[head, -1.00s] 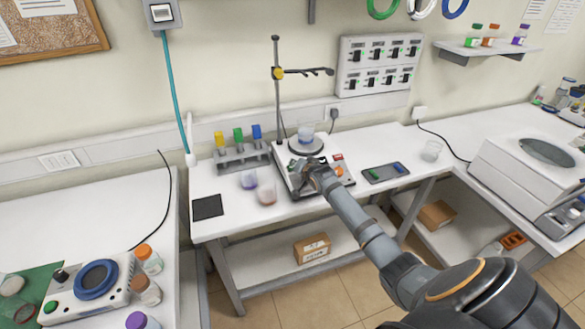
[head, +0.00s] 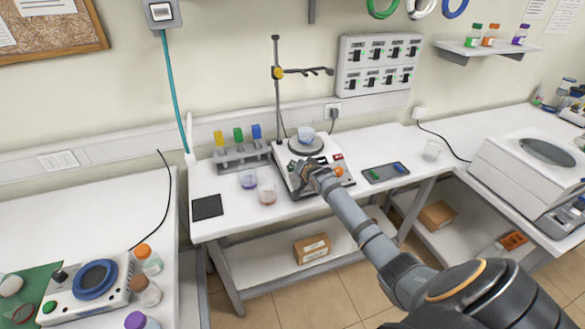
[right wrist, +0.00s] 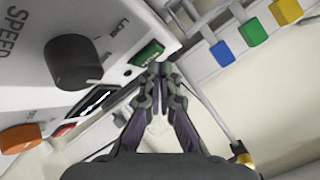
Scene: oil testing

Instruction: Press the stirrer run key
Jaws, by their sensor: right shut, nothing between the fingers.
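The stirrer (head: 318,162) is a white boxy unit on the middle bench, with a round plate on top and a beaker (head: 306,134) on the plate. My right gripper (head: 299,171) is over its front panel, coming from the lower right. In the right wrist view the shut, empty fingertips (right wrist: 160,70) are right at the lower edge of a green key (right wrist: 147,53); I cannot tell whether they touch it. My left gripper is not in view.
A rack with yellow, green and blue caps (head: 241,158) stands left of the stirrer. A dark tray (head: 385,172) lies to the right. A clamp stand (head: 277,90) rises behind.

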